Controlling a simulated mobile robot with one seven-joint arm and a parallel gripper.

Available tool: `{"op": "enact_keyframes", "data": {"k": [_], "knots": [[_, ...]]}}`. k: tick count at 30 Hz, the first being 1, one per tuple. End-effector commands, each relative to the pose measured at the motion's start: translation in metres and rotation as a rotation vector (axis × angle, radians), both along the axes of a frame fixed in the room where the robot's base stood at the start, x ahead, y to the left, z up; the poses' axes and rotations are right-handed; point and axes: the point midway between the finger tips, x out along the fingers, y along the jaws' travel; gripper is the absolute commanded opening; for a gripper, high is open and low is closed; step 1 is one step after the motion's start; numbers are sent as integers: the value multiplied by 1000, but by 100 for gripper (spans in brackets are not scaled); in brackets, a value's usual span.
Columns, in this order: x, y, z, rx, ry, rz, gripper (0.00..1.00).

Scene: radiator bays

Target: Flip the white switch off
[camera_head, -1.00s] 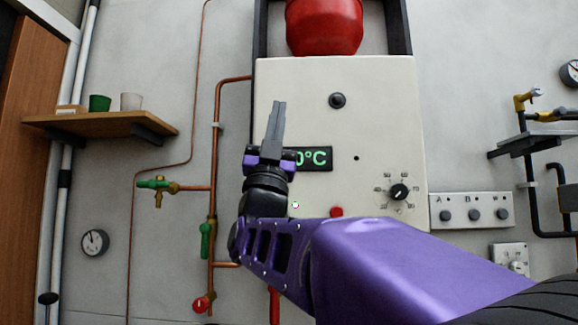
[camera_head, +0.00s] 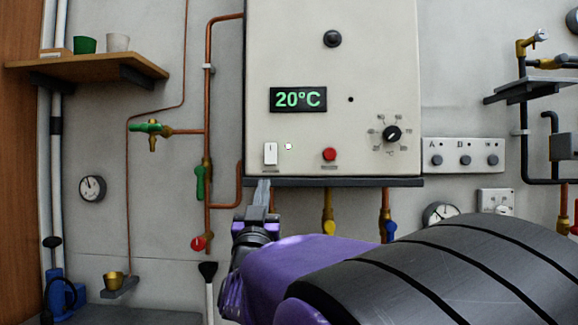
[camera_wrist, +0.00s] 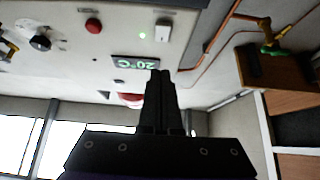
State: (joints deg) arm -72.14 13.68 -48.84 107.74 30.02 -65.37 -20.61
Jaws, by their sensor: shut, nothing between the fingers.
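The white switch (camera_head: 270,153) is a small upright rocker at the lower left of the cream boiler panel (camera_head: 380,80), under the green 20°C display. It also shows in the wrist view (camera_wrist: 163,30), above and beyond the fingertips. My gripper (camera_head: 262,184) is shut and empty, its fingertips pointing up just below the panel's bottom edge and a little below the switch. In the wrist view the closed fingers (camera_wrist: 160,80) stand apart from the switch. Nothing hides the switch.
A small lit indicator (camera_head: 288,146) and a red button (camera_head: 329,154) sit right of the switch, with a black dial (camera_head: 392,134) farther right. A dark ledge (camera_head: 340,182) runs under the panel. Copper pipes (camera_head: 208,110) and a green-handled valve (camera_head: 200,183) stand to the left.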

Motion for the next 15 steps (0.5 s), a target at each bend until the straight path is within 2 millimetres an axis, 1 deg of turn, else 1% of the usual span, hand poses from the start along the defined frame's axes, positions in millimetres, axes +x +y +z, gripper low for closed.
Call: {"op": "enact_keyframes", "data": {"k": [5,15], "knots": [[20,0,16,-4,-3,-3,0],[76,-3,57,-4,-4,-3,0]]}}
